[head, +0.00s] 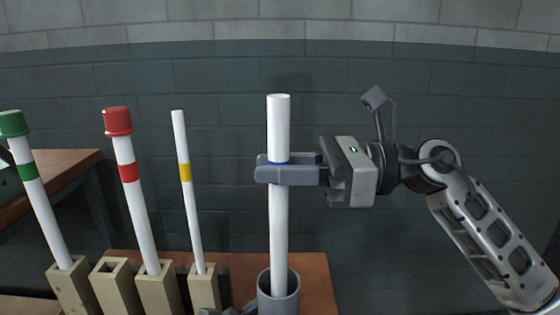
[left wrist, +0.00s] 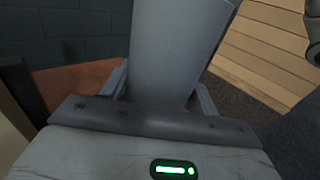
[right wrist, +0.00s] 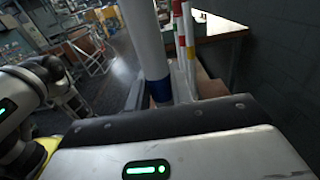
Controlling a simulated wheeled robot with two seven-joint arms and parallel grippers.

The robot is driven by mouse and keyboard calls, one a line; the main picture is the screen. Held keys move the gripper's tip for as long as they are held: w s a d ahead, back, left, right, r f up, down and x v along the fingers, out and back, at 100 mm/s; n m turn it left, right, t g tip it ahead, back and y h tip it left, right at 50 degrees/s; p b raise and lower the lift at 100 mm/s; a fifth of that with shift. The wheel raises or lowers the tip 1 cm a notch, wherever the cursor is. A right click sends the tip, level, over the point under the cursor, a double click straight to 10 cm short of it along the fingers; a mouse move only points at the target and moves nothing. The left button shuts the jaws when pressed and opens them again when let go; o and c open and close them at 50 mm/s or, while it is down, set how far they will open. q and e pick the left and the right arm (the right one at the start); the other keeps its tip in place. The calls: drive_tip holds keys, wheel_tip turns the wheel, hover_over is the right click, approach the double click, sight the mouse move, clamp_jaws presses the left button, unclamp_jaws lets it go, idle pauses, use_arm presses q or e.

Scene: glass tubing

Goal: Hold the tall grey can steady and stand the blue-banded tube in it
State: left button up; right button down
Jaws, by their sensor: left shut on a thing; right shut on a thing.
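The blue-banded tube (head: 279,220) is white and stands upright in the head view. Its lower end is inside the mouth of the tall grey can (head: 278,303); how deep it goes is hidden by the can's wall. My right gripper (head: 275,172) is shut on the tube at its blue band, which also shows in the right wrist view (right wrist: 160,90). The can fills the middle of the left wrist view (left wrist: 178,50), between the fingers of my left gripper (left wrist: 165,90), which is shut on it. In the head view only a bit of my left gripper shows at the bottom edge, beside the can.
To the left stand a green-capped tube (head: 42,205), a red-capped tube (head: 137,205) and a thin yellow-banded tube (head: 190,205) in wooden blocks. One wooden block (head: 112,285) between them is empty. A brown tabletop (head: 318,285) lies beneath; a brick wall is behind.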

drive_tip(key=shift+f, duration=0.9)
idle(0.4)
drive_tip(key=c, duration=1.1)
unclamp_jaws()
drive_tip(key=shift+c, duration=0.2)
drive_tip(key=d, duration=1.2)
use_arm(q)
drive_tip(key=o, duration=1.1)
drive_tip(key=shift+o, duration=0.2)
